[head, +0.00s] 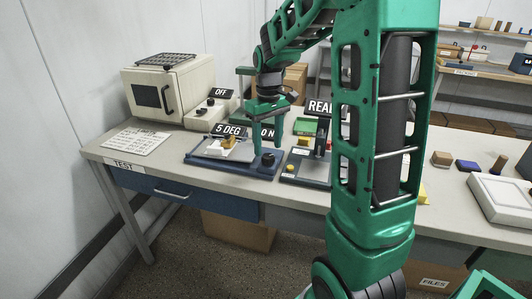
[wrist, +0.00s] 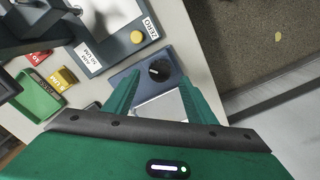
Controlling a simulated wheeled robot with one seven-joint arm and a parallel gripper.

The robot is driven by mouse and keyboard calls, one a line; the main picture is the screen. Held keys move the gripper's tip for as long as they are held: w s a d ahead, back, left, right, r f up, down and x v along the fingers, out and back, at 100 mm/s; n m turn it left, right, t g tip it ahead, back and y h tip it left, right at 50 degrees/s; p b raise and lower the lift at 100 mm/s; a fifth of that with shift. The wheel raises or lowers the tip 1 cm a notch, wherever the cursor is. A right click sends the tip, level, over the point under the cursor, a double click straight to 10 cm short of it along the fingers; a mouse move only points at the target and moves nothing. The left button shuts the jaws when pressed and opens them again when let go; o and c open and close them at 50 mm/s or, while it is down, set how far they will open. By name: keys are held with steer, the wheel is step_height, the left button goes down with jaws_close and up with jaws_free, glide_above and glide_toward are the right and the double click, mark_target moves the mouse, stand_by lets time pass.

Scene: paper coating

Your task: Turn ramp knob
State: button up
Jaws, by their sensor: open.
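The ramp device stands on the table with a blue base (head: 236,167) and a grey plate (head: 216,150) under a "5 DEG" sign. A yellow and white piece (head: 228,141) rests on the plate. The dark round ramp knob (head: 268,159) is at the base's right end. In the wrist view the knob (wrist: 159,70) lies between the finger ends, with a pale pointer mark on it. My gripper (head: 268,139) is open, pointing down over the knob; in the wrist view its green fingers (wrist: 157,72) are apart on either side. Contact cannot be told.
Close right of the ramp is a device with a yellow button (head: 290,168) and a "READY" sign. An oven-like box (head: 165,88) and switch box (head: 210,112) stand behind left. A green tray (wrist: 38,96) is nearby. My arm hides the table's middle right.

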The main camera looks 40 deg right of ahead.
mark_target(268, 156)
steer(key=shift+f, duration=1.8)
steer(key=c, duration=1)
steer(key=shift+c, duration=0.2)
